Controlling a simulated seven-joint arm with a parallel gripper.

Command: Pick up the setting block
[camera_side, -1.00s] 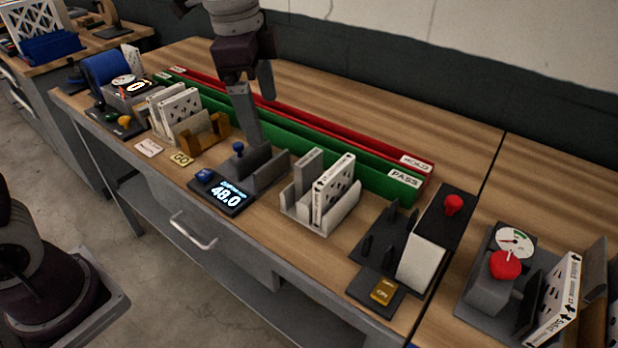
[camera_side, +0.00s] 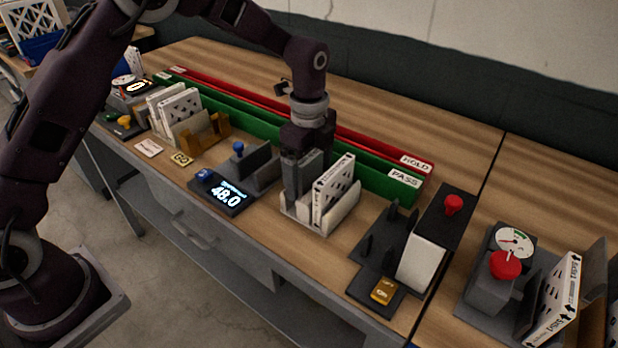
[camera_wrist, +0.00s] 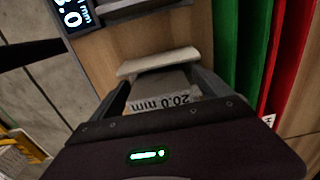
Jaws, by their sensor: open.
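The setting block, grey with a "20.0 mm" label (camera_wrist: 165,102), stands in the pale holder (camera_side: 346,217). A boxed filter (camera_side: 328,194) with a white perforated face stands upright in the same holder, just right of the block. My gripper (camera_side: 302,182) is lowered over the holder, its jaws open. In the wrist view, the gripper (camera_wrist: 160,92) has one finger on each side of the block. I cannot tell whether either finger touches it. The fingers hide most of the block in the side view.
The gauge display (camera_side: 226,195) reading 48.0 is left of the holder. The green PASS channel (camera_side: 378,178) and red HOLD channel (camera_side: 384,150) run behind. A black fixture with a red button (camera_side: 453,204) stands right. Filters (camera_side: 180,105) stand at far left.

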